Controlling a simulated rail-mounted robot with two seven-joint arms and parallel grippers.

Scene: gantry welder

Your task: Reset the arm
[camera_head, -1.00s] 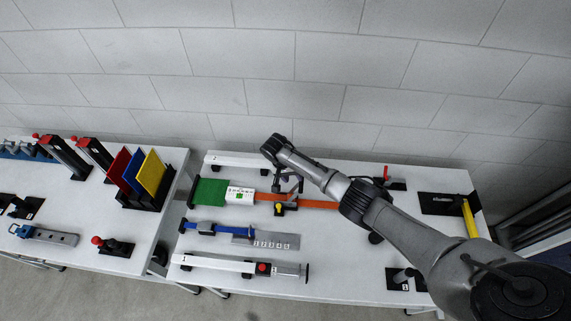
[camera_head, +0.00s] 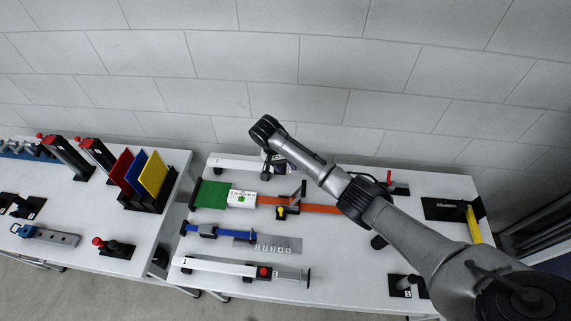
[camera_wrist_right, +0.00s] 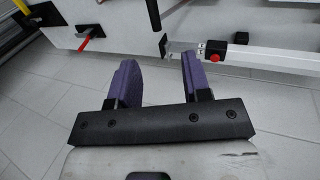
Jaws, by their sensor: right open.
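My right arm (camera_head: 385,208) reaches in from the lower right over the right-hand white table, its wrist raised above the far side. My right gripper (camera_head: 274,165) is small and mostly hidden behind the wrist in the head view. In the right wrist view the gripper (camera_wrist_right: 160,75) shows two purple fingers spread apart, with nothing between them. Beyond the fingers are the tiled floor and the table's edge. My left arm and gripper are not in view.
The right table (camera_head: 345,270) carries a green sheet (camera_head: 212,194), an orange strip (camera_head: 320,208), a blue slider (camera_head: 207,232) and a white rail (camera_head: 215,266). Yellow, blue and red plates (camera_head: 153,173) stand on the left table. A block wall (camera_head: 300,60) is behind.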

